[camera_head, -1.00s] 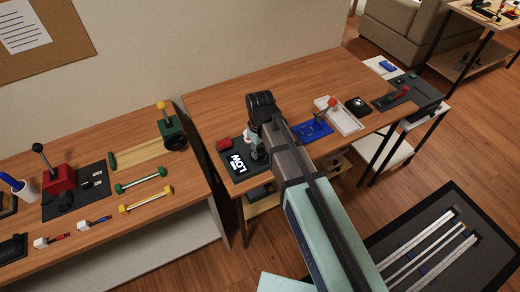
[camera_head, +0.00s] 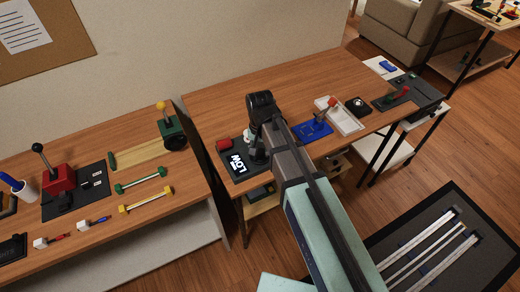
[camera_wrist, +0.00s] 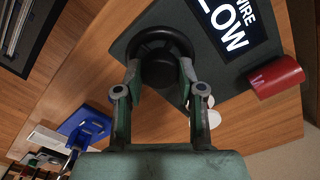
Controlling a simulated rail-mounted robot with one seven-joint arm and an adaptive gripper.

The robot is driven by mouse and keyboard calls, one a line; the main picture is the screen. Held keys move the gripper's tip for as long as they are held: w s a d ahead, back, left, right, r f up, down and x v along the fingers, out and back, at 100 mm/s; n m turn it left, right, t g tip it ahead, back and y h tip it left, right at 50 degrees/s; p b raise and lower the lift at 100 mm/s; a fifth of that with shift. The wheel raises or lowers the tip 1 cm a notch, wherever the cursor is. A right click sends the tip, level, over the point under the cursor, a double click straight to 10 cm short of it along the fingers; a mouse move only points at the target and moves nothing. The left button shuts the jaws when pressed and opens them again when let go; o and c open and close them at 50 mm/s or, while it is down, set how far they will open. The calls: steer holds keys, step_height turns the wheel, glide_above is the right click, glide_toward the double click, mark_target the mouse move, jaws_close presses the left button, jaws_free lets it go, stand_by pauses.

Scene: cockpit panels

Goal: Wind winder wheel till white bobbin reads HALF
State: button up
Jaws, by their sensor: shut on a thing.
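A dark winder base (camera_head: 232,172) carries a display (camera_head: 237,163) that reads LOW in the head view. In the wrist view the same display (camera_wrist: 232,25) shows WIRE LOW. The round black winder wheel (camera_wrist: 163,42) sits at the top middle of the wrist view. My gripper (camera_wrist: 159,72) is shut on the wheel, with one finger on each side of its rim. White round pieces (camera_wrist: 204,108), perhaps the white bobbin, show partly behind my right-hand finger. In the head view my wrist hides most of the wheel.
A red cylinder (camera_wrist: 274,76) lies beside the display. A blue fixture (camera_head: 313,129), a white tray (camera_head: 345,116) and a black-and-red lever panel (camera_head: 395,98) stand right of my arm. The table behind the winder is clear. Another table with tools stands left, across a gap.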

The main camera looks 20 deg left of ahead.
mark_target(260, 152)
steer(key=shift+m, duration=0.6)
steer(key=o, duration=1.1)
steer(key=shift+o, duration=0.2)
steer(key=shift+r, duration=0.15)
step_height(260, 152, up, 12)
